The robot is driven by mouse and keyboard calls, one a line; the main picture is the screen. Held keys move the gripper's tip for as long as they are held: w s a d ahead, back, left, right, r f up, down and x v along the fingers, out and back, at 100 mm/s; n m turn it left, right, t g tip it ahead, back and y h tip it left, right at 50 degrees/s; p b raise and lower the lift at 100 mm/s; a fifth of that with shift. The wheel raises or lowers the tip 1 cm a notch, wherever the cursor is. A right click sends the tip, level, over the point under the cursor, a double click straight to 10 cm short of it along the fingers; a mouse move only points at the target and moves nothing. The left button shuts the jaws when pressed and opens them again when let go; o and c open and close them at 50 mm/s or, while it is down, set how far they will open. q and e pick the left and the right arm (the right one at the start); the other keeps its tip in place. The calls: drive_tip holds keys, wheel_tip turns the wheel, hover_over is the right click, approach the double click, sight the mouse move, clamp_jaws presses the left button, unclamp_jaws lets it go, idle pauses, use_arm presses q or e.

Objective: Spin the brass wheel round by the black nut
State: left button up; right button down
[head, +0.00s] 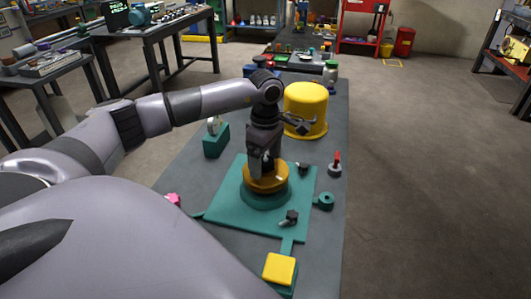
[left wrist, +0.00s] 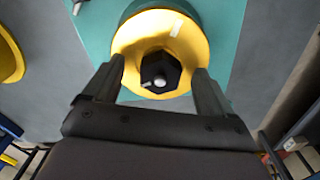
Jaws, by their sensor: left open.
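The brass wheel (head: 281,184) lies flat on a round teal base in the middle of a teal plate (head: 230,213) on the bench. In the left wrist view the wheel (left wrist: 133,37) shows from above, with the black nut (left wrist: 160,72) at its centre and a pale mark on its rim. My left gripper (head: 262,170) points down over the wheel. In the left wrist view its two open fingers (left wrist: 160,82) stand on either side of the nut, apart from it. In the head view the gripper hides the nut. My right gripper is in neither view.
A yellow domed cover (head: 306,110) stands behind the wheel, close to my left wrist. Open floor lies right of the bench (head: 325,232).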

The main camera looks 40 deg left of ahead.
use_arm(q)
drive_tip(key=n+p, duration=0.1)
drive_tip(key=n, duration=0.4)
drive_tip(key=shift+n, duration=0.4)
drive_tip(key=n+p, duration=0.1)
drive_tip(key=n, duration=0.2)
drive_tip(key=shift+n, duration=0.4)
